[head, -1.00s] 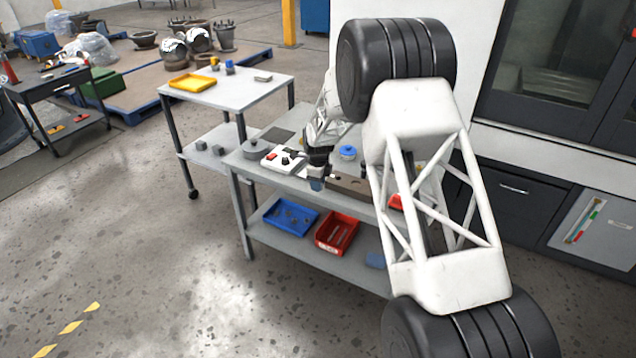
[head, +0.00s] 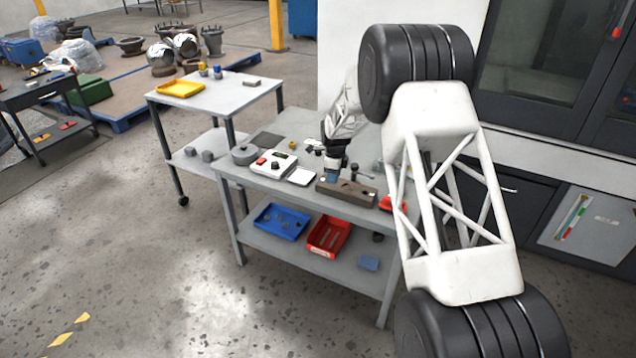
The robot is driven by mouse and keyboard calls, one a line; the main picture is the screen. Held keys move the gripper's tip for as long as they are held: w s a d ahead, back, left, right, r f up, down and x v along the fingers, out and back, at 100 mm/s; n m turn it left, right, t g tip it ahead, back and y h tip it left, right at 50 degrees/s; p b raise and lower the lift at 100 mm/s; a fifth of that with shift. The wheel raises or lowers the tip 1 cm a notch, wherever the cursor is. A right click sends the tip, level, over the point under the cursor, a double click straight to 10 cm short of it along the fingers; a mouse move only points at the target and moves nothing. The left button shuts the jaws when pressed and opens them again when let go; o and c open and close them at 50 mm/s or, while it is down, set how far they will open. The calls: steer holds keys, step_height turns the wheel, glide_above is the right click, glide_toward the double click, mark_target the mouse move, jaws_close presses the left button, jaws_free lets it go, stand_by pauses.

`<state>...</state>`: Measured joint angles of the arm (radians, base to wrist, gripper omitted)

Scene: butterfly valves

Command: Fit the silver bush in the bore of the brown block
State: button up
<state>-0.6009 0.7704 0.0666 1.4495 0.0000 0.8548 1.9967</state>
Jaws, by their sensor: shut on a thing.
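The brown block (head: 357,196) lies on the top of the grey workbench near its front edge, with a dark hole in its upper face. My gripper (head: 333,180) points down at the left part of the block, its blue fingertips at or just above the block's top. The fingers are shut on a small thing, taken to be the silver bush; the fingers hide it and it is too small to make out. I cannot tell whether it touches the block or sits in the bore.
Left of the block on the workbench (head: 228,170) are a white device (head: 273,163), a white pad (head: 301,176) and a grey round part (head: 244,154). A red object (head: 392,204) lies right. Blue (head: 281,221) and red (head: 329,236) bins stand below. My arm hides the bench's right side.

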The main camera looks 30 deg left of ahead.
mark_target(346, 188)
steer(key=w+d, duration=0.2)
steer(key=w+d+r, duration=0.1)
steer(key=d, duration=0.1)
steer(key=shift+w+r, duration=0.1)
steer(key=shift+w, duration=0.3)
steer(key=shift+f, duration=0.2)
steer(key=shift+f, duration=1.6)
steer(key=shift+a+f, duration=0.1)
steer(key=shift+f, duration=0.9)
stand_by(2.0)
steer(key=o, duration=1.4)
steer(key=shift+o, duration=0.2)
